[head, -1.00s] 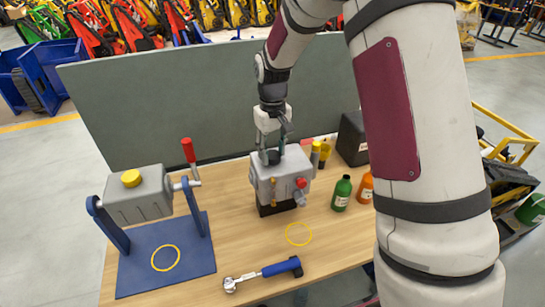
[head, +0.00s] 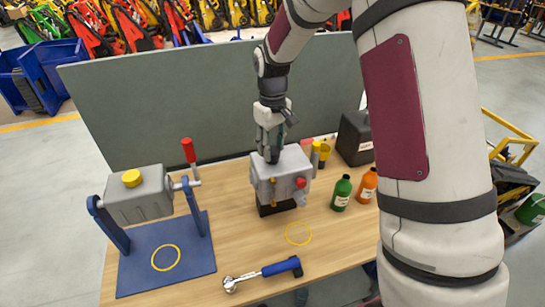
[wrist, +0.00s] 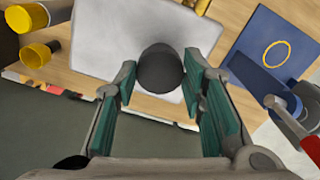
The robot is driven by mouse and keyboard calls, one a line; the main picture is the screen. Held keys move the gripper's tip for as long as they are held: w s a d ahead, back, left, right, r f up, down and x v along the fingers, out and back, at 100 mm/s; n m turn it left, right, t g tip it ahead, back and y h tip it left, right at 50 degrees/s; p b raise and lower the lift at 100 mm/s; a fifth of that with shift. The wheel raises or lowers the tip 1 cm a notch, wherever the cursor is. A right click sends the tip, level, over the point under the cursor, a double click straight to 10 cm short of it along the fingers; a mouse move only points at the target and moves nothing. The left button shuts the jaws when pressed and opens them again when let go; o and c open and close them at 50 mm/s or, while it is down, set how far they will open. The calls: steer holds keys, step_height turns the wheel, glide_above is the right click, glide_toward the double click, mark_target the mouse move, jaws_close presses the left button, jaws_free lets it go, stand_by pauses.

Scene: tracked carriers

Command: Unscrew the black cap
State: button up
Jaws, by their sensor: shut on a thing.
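The black cap (wrist: 160,70) is a dark round knob on top of the light grey box (head: 282,180), near its back left. In the wrist view it sits between the green-padded fingers of my gripper (wrist: 160,80). In the head view my gripper (head: 271,156) points straight down onto the box top, and its fingers mostly hide the cap. My gripper is shut on the cap. Whether the cap has lifted from the box cannot be told.
Green (head: 341,193) and orange (head: 367,187) bottles stand right of the box, with yellow-topped containers (head: 321,153) behind. A grey unit on a blue stand (head: 140,195) with a red-handled crank is at left. A blue-handled tool (head: 265,272) lies in front. A grey panel (head: 180,105) closes the back.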

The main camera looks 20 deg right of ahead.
steer(key=shift+r, duration=0.85)
steer(key=shift+r, duration=0.1)
steer(key=shift+r, duration=1.65)
